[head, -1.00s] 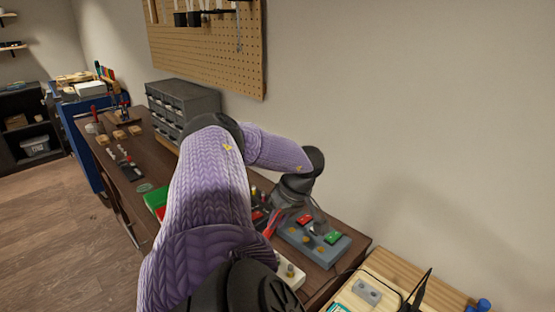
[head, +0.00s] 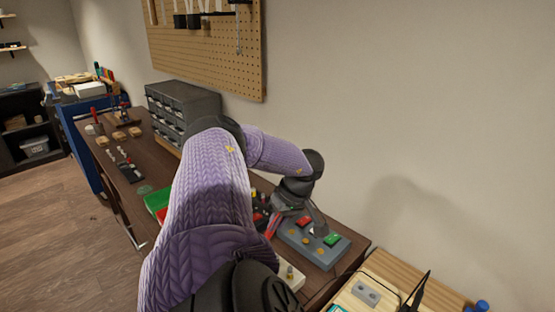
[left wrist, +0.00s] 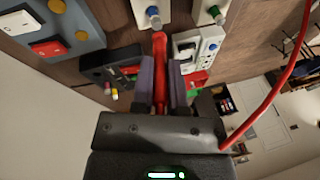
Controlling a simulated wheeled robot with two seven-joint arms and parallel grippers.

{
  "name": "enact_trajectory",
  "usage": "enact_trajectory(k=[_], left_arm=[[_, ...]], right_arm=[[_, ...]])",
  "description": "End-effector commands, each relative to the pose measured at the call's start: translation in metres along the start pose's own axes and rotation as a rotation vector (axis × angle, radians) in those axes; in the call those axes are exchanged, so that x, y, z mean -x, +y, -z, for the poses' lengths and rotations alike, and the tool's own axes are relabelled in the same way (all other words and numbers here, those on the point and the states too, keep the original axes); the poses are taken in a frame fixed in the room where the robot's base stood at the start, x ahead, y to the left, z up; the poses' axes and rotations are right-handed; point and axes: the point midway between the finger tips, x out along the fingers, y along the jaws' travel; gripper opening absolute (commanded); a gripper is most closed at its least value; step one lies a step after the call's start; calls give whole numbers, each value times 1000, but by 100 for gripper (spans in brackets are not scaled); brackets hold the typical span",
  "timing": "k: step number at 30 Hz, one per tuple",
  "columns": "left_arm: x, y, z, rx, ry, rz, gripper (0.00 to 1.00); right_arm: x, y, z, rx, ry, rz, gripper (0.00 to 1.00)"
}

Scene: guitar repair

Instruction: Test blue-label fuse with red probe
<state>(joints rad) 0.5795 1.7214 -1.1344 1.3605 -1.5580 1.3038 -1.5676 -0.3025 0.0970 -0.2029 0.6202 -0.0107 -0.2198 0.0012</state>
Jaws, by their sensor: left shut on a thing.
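My left gripper (left wrist: 160,88) is shut on a red probe (left wrist: 159,60), whose tip points up the picture in the left wrist view. A red cable (left wrist: 268,95) hangs at its right. The block carries a red piece (head: 304,221), a green piece (head: 332,239) and brass contacts. In the left wrist view a white block has a blue-banded peg (left wrist: 153,17) just beyond the probe tip; another has a green-banded peg (left wrist: 215,14). I cannot read any label.
A dark box (left wrist: 103,68) and a white meter-like box (left wrist: 198,46) lie close to the probe in the left wrist view. A grey drawer cabinet (head: 183,104) stands at the back wall. A light wooden surface (head: 388,268) with tools is at the lower right.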

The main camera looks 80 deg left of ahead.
Motion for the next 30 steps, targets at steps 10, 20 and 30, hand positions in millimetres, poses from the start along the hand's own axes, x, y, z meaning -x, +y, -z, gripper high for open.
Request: enact_trajectory(k=[10,20,30], left_arm=[[-2,1,0,0,0,0,0],[-6,2,-2,0,0,0,0],[-10,3,-2,0,0,0,0]], right_arm=[[-2,0,0,0,-1,0,54],[-4,0,-1,0,-2,0,54],[-6,0,-1,0,-3,1,54]])
